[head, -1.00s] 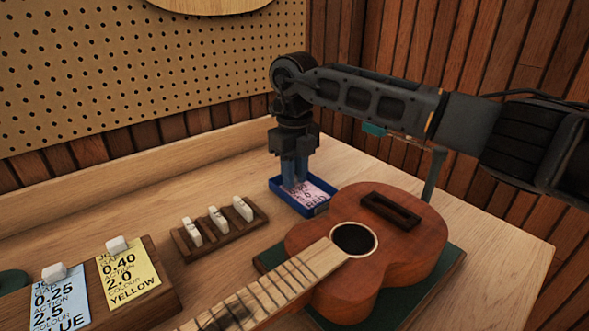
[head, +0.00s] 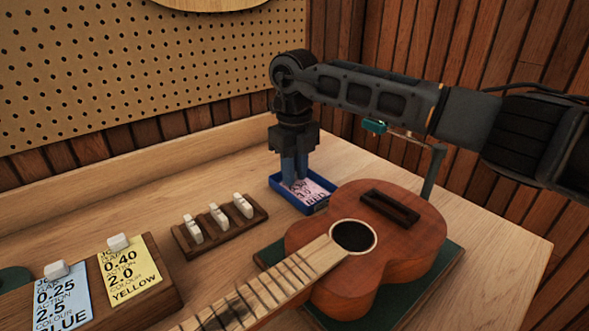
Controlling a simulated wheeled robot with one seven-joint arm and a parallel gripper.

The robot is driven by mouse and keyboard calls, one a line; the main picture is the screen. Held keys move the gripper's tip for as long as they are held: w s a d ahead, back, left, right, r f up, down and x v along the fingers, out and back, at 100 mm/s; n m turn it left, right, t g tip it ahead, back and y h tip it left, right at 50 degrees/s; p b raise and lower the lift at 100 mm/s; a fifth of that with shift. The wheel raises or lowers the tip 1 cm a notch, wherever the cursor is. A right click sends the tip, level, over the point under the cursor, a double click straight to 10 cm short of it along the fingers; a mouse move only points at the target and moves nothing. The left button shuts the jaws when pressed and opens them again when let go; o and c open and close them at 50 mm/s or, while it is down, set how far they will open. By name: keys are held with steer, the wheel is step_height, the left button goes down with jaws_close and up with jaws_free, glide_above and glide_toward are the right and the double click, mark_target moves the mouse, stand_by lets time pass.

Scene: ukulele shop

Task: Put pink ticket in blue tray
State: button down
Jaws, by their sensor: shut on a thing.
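The pink ticket (head: 312,192) lies within the walls of the blue tray (head: 276,184), printed side up. My gripper (head: 295,180) points down over the tray, its fingertips at the ticket's far-left part. The fingers look close together and shut on the ticket. The exact contact is partly hidden by the fingers, and I cannot tell whether the ticket rests fully on the tray floor.
A ukulele (head: 370,255) lies on a green mat (head: 447,262) right in front of the tray. A wooden rack (head: 262,214) with white pieces stands left. Yellow (head: 130,275) and blue (head: 62,302) tickets sit on a wooden block. A pegboard (head: 150,60) stands behind.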

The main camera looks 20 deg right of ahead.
steer(key=c, duration=0.9)
jaws_free()
steer(key=shift+o, duration=0.6)
steer(key=shift+o, duration=1)
steer(key=shift+r, duration=0.1)
steer(key=shift+r+p, duration=2.4)
steer(key=shift+r, duration=1)
